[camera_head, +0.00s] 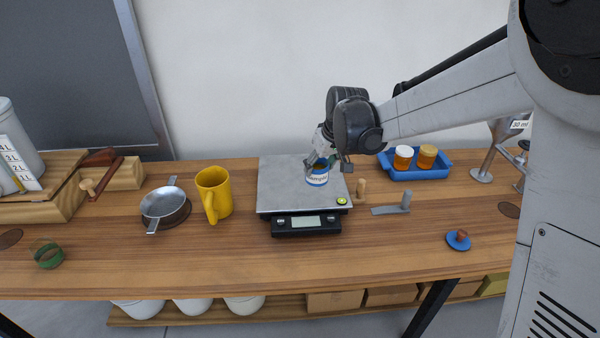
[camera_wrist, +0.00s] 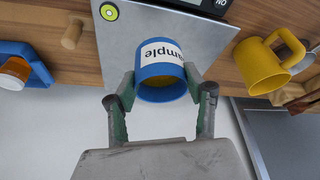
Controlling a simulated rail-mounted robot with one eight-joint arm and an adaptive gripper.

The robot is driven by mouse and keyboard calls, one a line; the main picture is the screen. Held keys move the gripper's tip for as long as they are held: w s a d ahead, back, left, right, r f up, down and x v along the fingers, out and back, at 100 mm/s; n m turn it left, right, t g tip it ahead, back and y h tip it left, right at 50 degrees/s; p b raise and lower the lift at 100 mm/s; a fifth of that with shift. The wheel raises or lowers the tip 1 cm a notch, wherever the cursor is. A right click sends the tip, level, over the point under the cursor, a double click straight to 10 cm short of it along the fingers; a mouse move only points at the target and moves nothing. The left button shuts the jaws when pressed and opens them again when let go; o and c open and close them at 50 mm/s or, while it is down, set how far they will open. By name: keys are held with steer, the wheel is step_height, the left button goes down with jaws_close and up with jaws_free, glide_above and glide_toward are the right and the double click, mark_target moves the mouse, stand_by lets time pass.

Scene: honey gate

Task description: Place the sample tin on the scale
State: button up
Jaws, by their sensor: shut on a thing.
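The sample tin (camera_head: 317,178) is a small blue can with a white "Sample" label. It also shows in the wrist view (camera_wrist: 160,66), between the two fingers. My gripper (camera_head: 325,165) is shut on the tin; the fingers (camera_wrist: 160,88) press on its two sides in the wrist view. The scale (camera_head: 283,180) has a flat grey metal plate and a black front with a display. The tin is over the right part of the plate, which also shows in the wrist view (camera_wrist: 125,45). I cannot tell whether its base touches the plate.
A yellow mug (camera_head: 214,190) and a metal strainer pan (camera_head: 165,205) stand left of the scale. A wooden peg (camera_head: 360,190) and a grey scraper (camera_head: 392,208) lie at its right. A blue tray (camera_head: 432,172) with two amber jars is behind right. The front table is mostly clear.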

steer(key=a+r+n, duration=0.1)
steer(key=a+r, duration=0.1)
steer(key=a, duration=0.4)
steer(key=p, duration=0.2)
glide_above(303, 180)
step_height(303, 180, down, 7)
steer(key=shift+y, duration=0.3)
steer(key=shift+f, duration=2.1)
steer(key=shift+f, duration=0.1)
steer(key=o, duration=1.3)
steer(key=shift+c, duration=0.2)
